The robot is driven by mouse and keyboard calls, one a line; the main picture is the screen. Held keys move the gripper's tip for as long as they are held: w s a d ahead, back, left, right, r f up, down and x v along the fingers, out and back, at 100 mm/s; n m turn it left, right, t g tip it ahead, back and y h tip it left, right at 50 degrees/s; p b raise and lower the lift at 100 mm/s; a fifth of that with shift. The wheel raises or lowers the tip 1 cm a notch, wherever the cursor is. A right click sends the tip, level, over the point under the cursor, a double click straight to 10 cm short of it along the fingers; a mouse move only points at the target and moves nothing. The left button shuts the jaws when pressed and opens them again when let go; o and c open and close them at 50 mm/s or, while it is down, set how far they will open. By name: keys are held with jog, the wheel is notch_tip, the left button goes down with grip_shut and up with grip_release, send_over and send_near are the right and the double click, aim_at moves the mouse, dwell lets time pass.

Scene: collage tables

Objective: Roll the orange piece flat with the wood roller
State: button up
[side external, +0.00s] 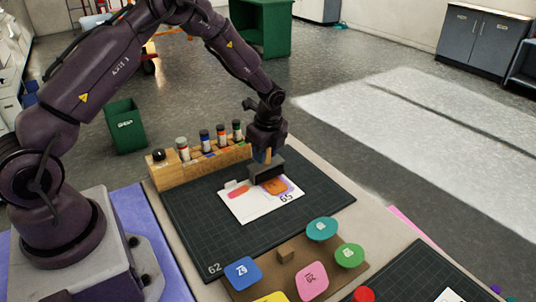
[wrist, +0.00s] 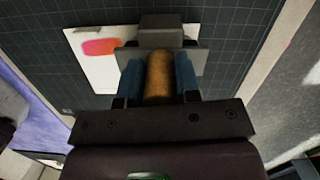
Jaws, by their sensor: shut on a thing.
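My gripper (side external: 267,150) is shut on the upright wooden handle of the roller (wrist: 159,78), between its two blue fingers in the wrist view. The tool's dark grey head (side external: 266,170) is low over the white card, just behind the orange piece (side external: 277,186); I cannot tell if they touch. The orange piece lies on the right part of the white card (side external: 258,208), with a purple patch beside it. A red-orange piece (side external: 238,192) lies on the card's left part and shows in the wrist view (wrist: 99,47). The tool hides the orange piece in the wrist view.
The card lies on a dark gridded mat (side external: 206,229). A wooden rack (side external: 203,166) with several bottles stands behind it at the left. In front is a brown board (side external: 287,256) with several coloured pieces. The mat's right side is clear.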

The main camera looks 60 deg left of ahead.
jog(key=shift+a, duration=0.25)
jog(key=shift+d, duration=1.7)
jog(key=shift+r, duration=0.1)
notch_tip(320, 180, up, 7)
jog(key=shift+w, duration=0.1)
